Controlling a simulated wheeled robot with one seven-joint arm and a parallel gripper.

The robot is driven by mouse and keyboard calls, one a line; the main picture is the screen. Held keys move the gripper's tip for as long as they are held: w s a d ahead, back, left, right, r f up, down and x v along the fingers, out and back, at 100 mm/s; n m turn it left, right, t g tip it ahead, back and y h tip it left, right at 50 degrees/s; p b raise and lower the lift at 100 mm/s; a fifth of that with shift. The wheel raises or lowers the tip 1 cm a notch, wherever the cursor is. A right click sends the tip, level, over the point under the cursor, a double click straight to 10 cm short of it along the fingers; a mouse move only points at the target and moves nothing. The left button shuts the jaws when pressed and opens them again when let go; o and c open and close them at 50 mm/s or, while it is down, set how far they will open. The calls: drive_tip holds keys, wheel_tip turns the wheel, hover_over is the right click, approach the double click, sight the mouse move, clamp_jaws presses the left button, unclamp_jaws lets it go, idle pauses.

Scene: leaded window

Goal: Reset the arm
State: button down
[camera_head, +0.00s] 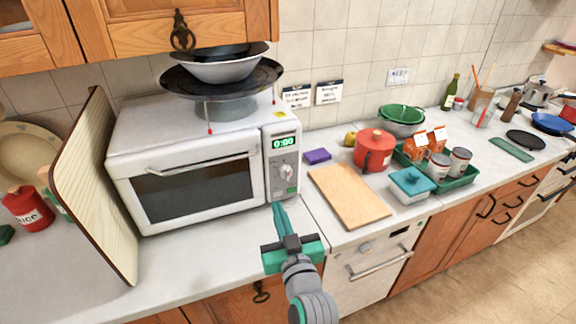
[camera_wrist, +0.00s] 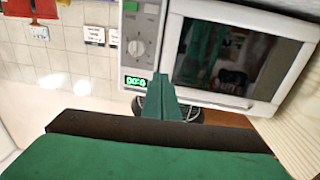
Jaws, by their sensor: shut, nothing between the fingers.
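My gripper (camera_head: 279,214) is in front of the white microwave's right side, over the front of the worktop, with its fingers pointing up toward the control panel. The green fingers are together and hold nothing. In the wrist view my gripper (camera_wrist: 161,78) points at the microwave (camera_wrist: 208,97), which appears upside down there. The microwave (camera_head: 128,161) has its door closed, and its green display reads 0:00. I cannot tell from these frames whether the fingertips touch the panel.
A tilted board (camera_head: 97,190) leans at the microwave's left. A wooden cutting board (camera_head: 349,196), a red pot (camera_head: 374,149) and a teal-lidded box (camera_head: 411,184) stand to the right. Bowls (camera_head: 222,68) sit on a dark plate above the microwave. The worktop (camera_head: 190,265) before the microwave is clear.

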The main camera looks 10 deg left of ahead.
drive_tip(key=s+d+f+m+h, duration=0.2)
drive_tip(key=s+d+f+h, duration=0.1)
drive_tip(key=s+f, duration=0.55)
drive_tip(key=s+d+f+m+h, duration=0.35)
drive_tip(key=s+f, duration=0.35)
drive_tip(key=f, duration=0.3)
drive_tip(key=s+d+f, duration=0.1)
drive_tip(key=s, duration=1)
drive_tip(key=s+d+f+g, duration=0.1)
drive_tip(key=s+d, duration=0.1)
drive_tip(key=s, duration=1)
drive_tip(key=shift+d+f+n+h, duration=0.15)
drive_tip(key=shift+f+n+h, duration=0.2)
drive_tip(key=shift+h, duration=0.1)
drive_tip(key=shift+s, duration=0.1)
